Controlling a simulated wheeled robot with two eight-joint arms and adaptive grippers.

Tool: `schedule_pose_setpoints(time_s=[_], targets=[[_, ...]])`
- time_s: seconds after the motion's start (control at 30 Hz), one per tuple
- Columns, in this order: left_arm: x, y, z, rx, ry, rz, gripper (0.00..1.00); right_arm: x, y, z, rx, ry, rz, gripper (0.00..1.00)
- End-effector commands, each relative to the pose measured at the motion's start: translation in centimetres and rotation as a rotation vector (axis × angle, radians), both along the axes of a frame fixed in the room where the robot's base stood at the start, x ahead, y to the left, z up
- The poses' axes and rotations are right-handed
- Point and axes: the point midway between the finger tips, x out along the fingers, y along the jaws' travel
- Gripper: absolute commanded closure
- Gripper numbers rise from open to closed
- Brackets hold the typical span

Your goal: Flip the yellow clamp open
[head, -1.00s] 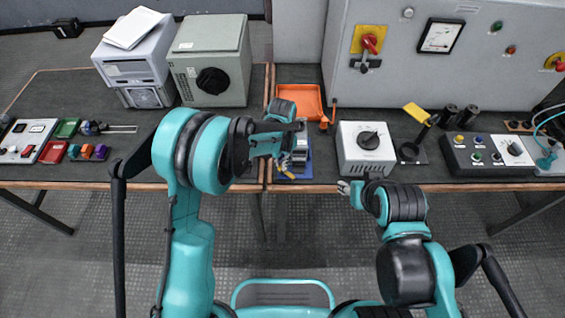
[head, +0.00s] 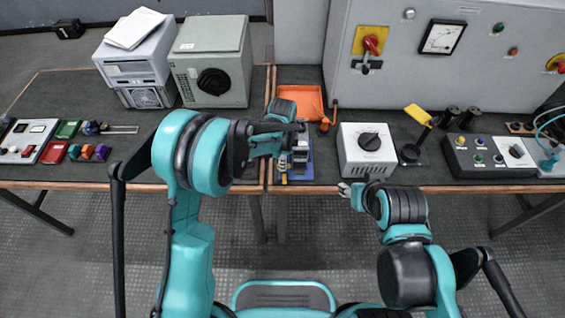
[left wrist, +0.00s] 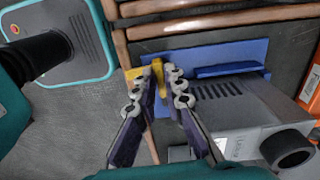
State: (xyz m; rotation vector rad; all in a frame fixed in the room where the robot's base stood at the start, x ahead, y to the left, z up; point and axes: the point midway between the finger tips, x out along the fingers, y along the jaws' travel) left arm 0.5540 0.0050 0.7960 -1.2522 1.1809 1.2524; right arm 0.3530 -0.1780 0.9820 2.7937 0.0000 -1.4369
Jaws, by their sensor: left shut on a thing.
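The yellow clamp (left wrist: 157,69) shows in the left wrist view between the fingertips of my left gripper (left wrist: 165,83), which is shut on it. The fingers hide part of the clamp. In the head view a small yellow part of it (head: 284,178) shows at the front left edge of the blue base (head: 305,174). The blue base, also in the left wrist view (left wrist: 235,54), carries a grey finned block (left wrist: 240,105) with a black knob. My right gripper (head: 345,188) is beside the table's front edge, too small to tell its jaw state.
An orange tray (head: 302,100) lies behind the blue base. A white box with a black dial (head: 367,150) stands to its right. A grey cabinet (head: 455,50) fills the back right. Some dark tabletop is bare left of the base.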

Motion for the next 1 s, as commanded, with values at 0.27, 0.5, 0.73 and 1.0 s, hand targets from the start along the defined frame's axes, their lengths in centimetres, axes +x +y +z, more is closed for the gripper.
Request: schedule_pose_setpoints(time_s=[0.27, 0.5, 0.73, 1.0], targets=[[0.08, -0.01, 0.02, 0.000, -0.001, -0.067, 1.00, 0.00, 0.00, -0.02, 0.000, 0.000, 0.000, 0.56], [0.09, 0.00, 0.02, 0.000, -0.001, -0.076, 1.00, 0.00, 0.00, -0.02, 0.000, 0.000, 0.000, 0.56], [0.09, 0.00, 0.02, 0.000, -0.001, -0.075, 0.85, 0.00, 0.00, -0.02, 0.000, 0.000, 0.000, 0.56], [0.06, -0.01, 0.01, 0.000, 0.000, -0.074, 0.69, 0.00, 0.00, -0.02, 0.000, 0.000, 0.000, 0.56]])
